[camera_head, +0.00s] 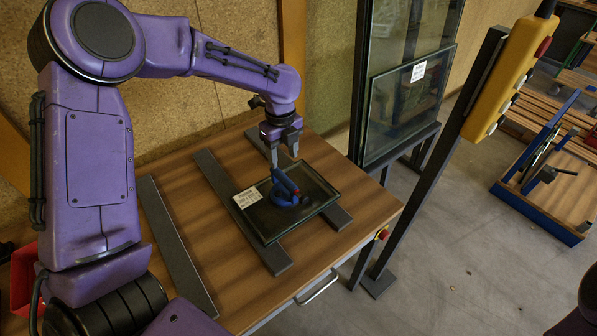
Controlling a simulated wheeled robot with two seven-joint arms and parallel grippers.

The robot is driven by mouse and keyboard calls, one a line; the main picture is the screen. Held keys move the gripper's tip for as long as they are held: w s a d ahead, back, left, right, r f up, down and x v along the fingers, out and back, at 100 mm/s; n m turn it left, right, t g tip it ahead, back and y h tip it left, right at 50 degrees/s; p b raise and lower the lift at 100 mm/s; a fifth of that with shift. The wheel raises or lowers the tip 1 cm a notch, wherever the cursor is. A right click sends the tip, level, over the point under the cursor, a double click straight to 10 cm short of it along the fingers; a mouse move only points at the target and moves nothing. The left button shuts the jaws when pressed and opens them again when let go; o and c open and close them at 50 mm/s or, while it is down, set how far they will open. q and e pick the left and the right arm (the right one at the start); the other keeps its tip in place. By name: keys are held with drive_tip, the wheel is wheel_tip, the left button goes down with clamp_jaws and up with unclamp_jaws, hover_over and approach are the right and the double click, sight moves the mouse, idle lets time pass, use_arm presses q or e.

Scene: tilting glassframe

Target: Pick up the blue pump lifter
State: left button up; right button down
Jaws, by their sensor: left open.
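The blue pump lifter (287,190) sits on a dark glass pane (312,194) on the wooden table. My left gripper (284,155) points down, open, just above and behind the lifter's handle. I cannot tell whether its fingers touch the handle. My right gripper is not in view.
The wooden table (225,195) carries several dark strips (177,245), and the pane lies across some of them. A glass frame (408,90) stands behind the table on the right. A dark post with a yellow control box (508,75) rises beside the table.

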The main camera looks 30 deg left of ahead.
sight(284, 176)
use_arm(q)
drive_tip(key=shift+w+f, duration=0.2)
drive_tip(key=shift+f, duration=0.35)
drive_tip(key=shift+w+f, duration=0.15)
drive_tip(key=shift+f, duration=0.4)
drive_tip(key=shift+s+f+p, duration=0.2)
drive_tip(key=shift+f, duration=0.4)
drive_tip(key=shift+s+f+p, duration=0.15)
drive_tip(key=shift+s+f, duration=0.05)
drive_tip(key=shift+f, duration=0.7)
drive_tip(key=f, duration=0.1)
drive_tip(key=f+p, duration=0.1)
drive_tip(key=f, duration=0.1)
drive_tip(key=f+p, duration=0.1)
drive_tip(key=shift+w+a+f, duration=0.2)
drive_tip(key=shift+w+f, duration=0.05)
drive_tip(key=shift+f, duration=0.35)
drive_tip(key=shift+s, duration=0.1)
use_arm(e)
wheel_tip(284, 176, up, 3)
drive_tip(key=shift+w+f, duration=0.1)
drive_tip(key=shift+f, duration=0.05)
use_arm(q)
drive_tip(key=shift+f, duration=0.2)
